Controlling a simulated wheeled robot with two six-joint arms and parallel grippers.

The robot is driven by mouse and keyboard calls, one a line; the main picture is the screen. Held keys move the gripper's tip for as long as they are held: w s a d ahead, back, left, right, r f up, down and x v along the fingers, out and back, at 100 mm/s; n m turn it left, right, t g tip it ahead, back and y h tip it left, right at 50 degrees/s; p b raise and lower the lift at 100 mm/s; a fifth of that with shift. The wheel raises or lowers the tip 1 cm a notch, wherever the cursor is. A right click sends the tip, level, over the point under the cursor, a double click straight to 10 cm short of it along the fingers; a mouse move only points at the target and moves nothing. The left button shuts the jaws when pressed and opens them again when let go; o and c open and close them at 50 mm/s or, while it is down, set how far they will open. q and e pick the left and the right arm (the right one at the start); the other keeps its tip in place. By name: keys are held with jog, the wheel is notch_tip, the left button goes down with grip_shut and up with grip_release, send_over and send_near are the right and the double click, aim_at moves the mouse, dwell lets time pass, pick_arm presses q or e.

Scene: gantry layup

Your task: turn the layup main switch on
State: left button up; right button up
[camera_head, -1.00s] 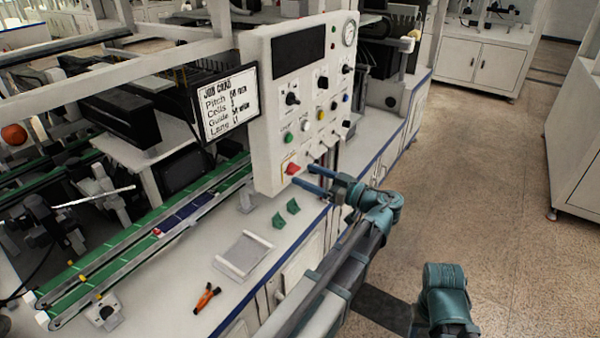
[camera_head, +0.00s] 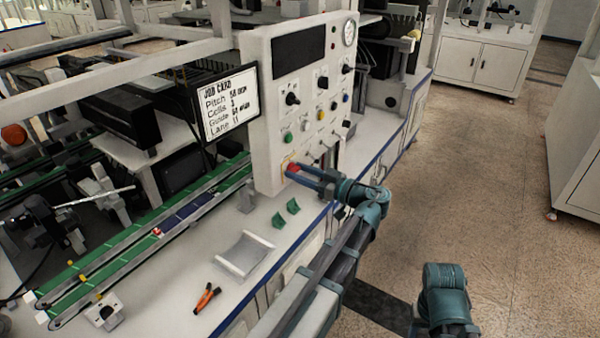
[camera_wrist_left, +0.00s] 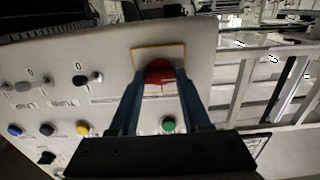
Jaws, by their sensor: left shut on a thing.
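The red main switch knob (camera_head: 292,169) is at the lower left corner of the white control panel (camera_head: 264,150). In the left wrist view the red knob (camera_wrist_left: 158,72) sits on a yellow-edged plate (camera_wrist_left: 176,52), between my two blue fingers. My left gripper (camera_head: 297,172) has its fingertips at the panel and is shut on the knob, one finger on each side. The fingers hide the knob's sides, and its exact angle is hard to read. My right gripper is not in view.
Just above the switch is a green button (camera_head: 288,138); other knobs and buttons fill the panel. A job card screen (camera_head: 228,103) stands left. The bench below holds two green brackets (camera_head: 279,221), a pale tray (camera_head: 244,255) and orange-handled pliers (camera_head: 207,297). The floor at right is clear.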

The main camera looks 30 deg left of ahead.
pick_arm(q)
grip_shut()
jog(key=m, duration=0.8)
jog(key=shift+m, duration=0.4)
jog(key=m, duration=0.4)
jog(key=shift+m, duration=2.5)
